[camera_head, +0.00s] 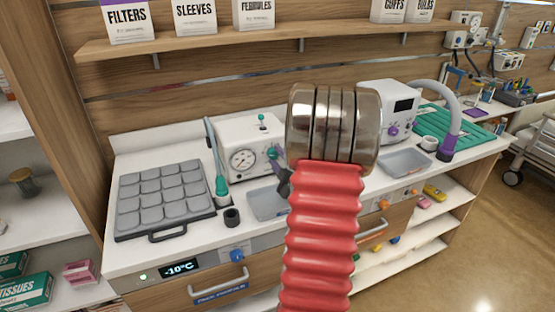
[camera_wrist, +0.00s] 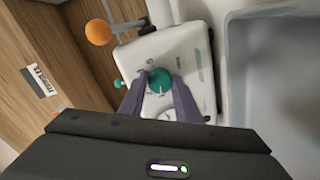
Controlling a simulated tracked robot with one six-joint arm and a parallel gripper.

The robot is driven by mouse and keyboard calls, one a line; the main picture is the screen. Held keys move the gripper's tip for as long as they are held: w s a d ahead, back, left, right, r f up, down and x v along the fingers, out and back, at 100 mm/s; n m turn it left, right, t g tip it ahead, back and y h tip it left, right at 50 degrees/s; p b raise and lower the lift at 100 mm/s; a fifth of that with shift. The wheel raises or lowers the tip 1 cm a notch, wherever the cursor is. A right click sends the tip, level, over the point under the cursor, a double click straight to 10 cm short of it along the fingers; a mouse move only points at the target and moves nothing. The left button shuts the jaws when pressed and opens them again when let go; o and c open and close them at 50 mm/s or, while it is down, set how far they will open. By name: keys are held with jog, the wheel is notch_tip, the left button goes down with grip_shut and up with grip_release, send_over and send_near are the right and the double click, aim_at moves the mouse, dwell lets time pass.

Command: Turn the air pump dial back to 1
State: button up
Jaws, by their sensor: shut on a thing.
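The air pump (camera_head: 235,135) is a white box with a round gauge (camera_head: 243,161) on its front, standing on the white counter. Its teal dial (camera_head: 272,153) is at the right of the front, and the wrist view shows the dial (camera_wrist: 160,82) from close up. My gripper (camera_head: 283,178) reaches the dial from the front, and in the wrist view its purple-grey fingers (camera_wrist: 160,90) stand on either side of the dial, shut on it. The dial's number marks are too small to read, so I cannot tell its setting. My arm hides the pump's right side in the head view.
A grey padded tray (camera_head: 165,195) lies left of the pump. A teal-handled tool (camera_head: 221,185) and a dark cup (camera_head: 232,217) stand close by. A shallow bin (camera_head: 266,204) sits below the gripper. A white device with a purple knob (camera_head: 392,130) stands farther right.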

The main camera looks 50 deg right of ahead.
jog(key=shift+w+a+f+n, duration=0.1)
jog(key=shift+a+n, duration=0.1)
jog(key=shift+n, duration=0.3)
jog(key=o, duration=1.1)
jog(key=shift+d, duration=0.1)
jog(key=shift+c, duration=0.2)
jog(key=shift+v, duration=0.75)
jog(key=v, duration=1.2)
